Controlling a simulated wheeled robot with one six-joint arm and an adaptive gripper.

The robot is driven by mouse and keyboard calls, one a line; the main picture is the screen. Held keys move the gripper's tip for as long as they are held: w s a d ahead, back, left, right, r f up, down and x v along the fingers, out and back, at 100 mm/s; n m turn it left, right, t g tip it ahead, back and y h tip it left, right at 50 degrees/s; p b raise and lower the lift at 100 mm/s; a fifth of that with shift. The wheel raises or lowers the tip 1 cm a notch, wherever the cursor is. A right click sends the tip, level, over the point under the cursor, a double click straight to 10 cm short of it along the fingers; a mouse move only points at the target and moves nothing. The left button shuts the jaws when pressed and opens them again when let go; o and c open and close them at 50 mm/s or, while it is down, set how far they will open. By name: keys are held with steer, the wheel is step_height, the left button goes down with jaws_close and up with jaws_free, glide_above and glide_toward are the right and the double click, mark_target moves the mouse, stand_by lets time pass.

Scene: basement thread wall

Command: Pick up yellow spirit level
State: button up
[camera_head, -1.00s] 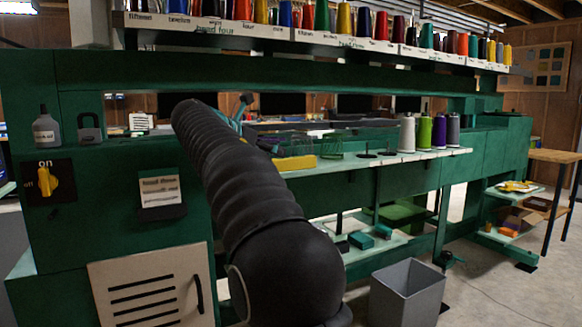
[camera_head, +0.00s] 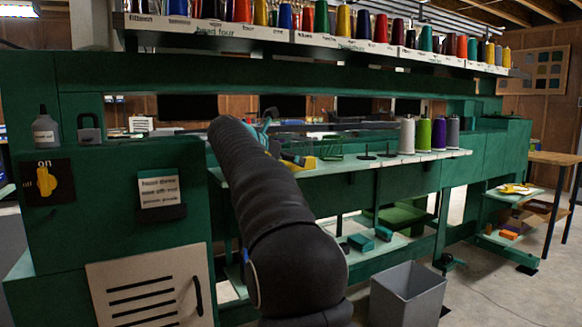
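A yellow bar, which looks like the spirit level (camera_head: 307,163), lies on the pale green shelf (camera_head: 345,165) of the green machine, near the middle of the camera_head view. My black arm hides its left part. My gripper (camera_head: 287,158) is mostly hidden behind the arm's far end, with teal and dark parts showing close to the yellow bar. I cannot tell whether it touches the bar or whether its fingers are open or shut.
Thread cones (camera_head: 428,135) and short dark spindles stand further right on the shelf. A rail of coloured spools (camera_head: 340,22) runs above. A grey bin (camera_head: 407,293) stands on the floor at right. Teal boxes (camera_head: 362,242) sit on the lower shelf.

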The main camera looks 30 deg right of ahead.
jaws_close()
steer(key=shift+r, duration=0.15)
steer(key=shift+r+p, duration=0.4)
steer(key=shift+r, duration=0.2)
step_height(320, 180, up, 3)
steer(key=shift+f+p, duration=0.2)
steer(key=shift+p, duration=0.5)
steer(key=s+d+r+p, duration=0.1)
steer(key=s+d+r, duration=0.6)
steer(key=s, duration=0.2)
steer(key=shift+d, duration=0.25)
